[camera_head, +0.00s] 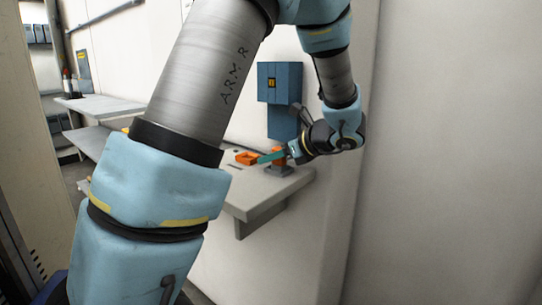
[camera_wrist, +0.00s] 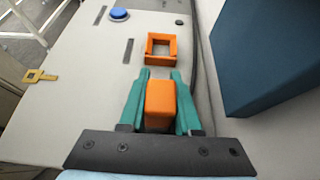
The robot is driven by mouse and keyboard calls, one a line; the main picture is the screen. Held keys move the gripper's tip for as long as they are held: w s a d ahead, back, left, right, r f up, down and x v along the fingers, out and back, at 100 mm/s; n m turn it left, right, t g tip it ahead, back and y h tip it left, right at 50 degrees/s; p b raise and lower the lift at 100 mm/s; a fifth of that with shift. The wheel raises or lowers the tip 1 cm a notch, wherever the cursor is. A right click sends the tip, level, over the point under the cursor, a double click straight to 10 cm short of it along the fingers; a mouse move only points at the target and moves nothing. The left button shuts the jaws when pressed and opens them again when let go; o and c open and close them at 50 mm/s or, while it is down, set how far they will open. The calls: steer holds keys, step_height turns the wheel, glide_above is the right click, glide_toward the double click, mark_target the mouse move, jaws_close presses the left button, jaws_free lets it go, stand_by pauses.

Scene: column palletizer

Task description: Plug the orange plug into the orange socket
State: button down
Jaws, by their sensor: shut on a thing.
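The orange plug (camera_wrist: 160,102) is a block held between the two green fingers of my gripper (camera_wrist: 160,88) in the wrist view. My gripper is shut on it. The orange socket (camera_wrist: 161,48) is a square frame with an opening, just beyond the fingertips in the wrist view, with a small gap between it and the plug. In the head view the socket (camera_head: 247,158) sits on the grey table, and my gripper (camera_head: 272,155) is to its right with the plug (camera_head: 278,152) partly hidden by the fingers.
A blue button (camera_wrist: 119,14) and a yellow key-shaped piece (camera_wrist: 40,76) lie on the table (camera_wrist: 75,85). A dark blue box (camera_wrist: 275,60) stands to the right in the wrist view. A blue wall box (camera_head: 280,83) hangs behind my gripper in the head view.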

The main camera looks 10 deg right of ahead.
steer(key=shift+f, duration=0.2)
steer(key=c, duration=0.6)
jaws_free()
steer(key=shift+f+b, duration=0.1)
steer(key=shift+b, duration=0.25)
